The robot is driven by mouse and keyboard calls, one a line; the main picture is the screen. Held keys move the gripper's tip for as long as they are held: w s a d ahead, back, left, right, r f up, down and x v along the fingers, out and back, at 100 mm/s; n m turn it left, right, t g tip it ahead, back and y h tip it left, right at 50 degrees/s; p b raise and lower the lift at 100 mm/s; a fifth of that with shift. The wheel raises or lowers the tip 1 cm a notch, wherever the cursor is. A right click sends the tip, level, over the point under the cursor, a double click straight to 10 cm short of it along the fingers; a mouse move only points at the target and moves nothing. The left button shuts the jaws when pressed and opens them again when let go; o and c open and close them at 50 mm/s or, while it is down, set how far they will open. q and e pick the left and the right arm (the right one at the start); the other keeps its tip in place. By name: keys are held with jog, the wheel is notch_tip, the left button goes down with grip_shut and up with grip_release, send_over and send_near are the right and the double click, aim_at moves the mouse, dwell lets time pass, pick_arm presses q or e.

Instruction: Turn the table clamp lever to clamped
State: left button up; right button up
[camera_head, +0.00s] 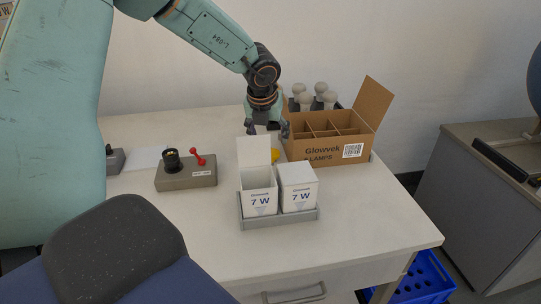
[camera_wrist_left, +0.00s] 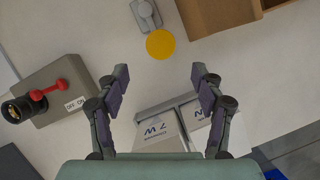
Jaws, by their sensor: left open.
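A grey fitting (camera_wrist_left: 146,13) with a round yellow knob (camera_wrist_left: 160,44) sits on the table; it looks like the table clamp and its lever. In the head view the yellow knob (camera_head: 275,155) shows only partly, behind the raised flap of a white carton. The lever's setting cannot be read. My left gripper (camera_head: 267,129) is open and empty, pointing down above the table near the knob. In the left wrist view the knob lies just beyond the gap between my open fingertips (camera_wrist_left: 160,75), not between them. My right gripper is not in view.
A grey socket box (camera_head: 187,178) with a red lever (camera_head: 197,157) and OFF/ON label stands left. Two white 7 W cartons (camera_head: 298,190) stand in a grey tray (camera_head: 285,219) in front. An open Glowvek carton (camera_head: 345,151) stands right, grey-white bulbs (camera_head: 304,100) behind it.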

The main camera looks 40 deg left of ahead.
aim_at(272, 153)
pick_arm(q)
jog(key=b+x, duration=0.1)
jog(key=x, duration=0.6)
jog(key=shift+w+f, duration=0.15)
jog(key=shift+f, duration=0.05)
jog(key=shift+w+f, duration=0.15)
jog(key=shift+f, duration=0.05)
jog(key=shift+a, duration=0.1)
grip_shut()
dwell(0.3)
